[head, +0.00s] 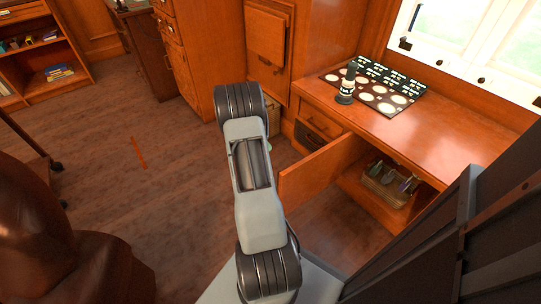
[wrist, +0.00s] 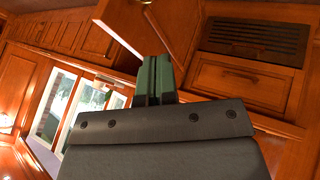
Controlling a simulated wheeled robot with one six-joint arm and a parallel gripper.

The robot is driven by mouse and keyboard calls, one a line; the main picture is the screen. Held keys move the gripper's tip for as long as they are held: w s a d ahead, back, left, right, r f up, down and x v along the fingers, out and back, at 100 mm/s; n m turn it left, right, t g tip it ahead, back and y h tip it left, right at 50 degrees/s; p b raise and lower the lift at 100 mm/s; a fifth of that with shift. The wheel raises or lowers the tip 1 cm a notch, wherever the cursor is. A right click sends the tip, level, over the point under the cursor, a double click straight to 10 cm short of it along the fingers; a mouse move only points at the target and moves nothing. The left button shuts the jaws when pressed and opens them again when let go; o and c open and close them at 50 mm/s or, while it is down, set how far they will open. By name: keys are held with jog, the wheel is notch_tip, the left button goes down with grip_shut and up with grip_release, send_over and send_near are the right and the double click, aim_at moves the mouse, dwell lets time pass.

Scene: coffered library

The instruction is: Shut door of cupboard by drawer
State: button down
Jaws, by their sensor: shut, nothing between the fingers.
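The cupboard door (head: 315,170) stands open in the head view, swung out from the cupboard (head: 365,206) under the desk at the right.
Tall cabinets (head: 210,50) stand behind my arm.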

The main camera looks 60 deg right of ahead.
jog(key=s+f+b, duration=0.3)
jog(key=s+f, duration=0.3)
jog(key=s, duration=0.2)
jog(key=shift+s+f, duration=0.3)
jog(key=shift+d, duration=0.1)
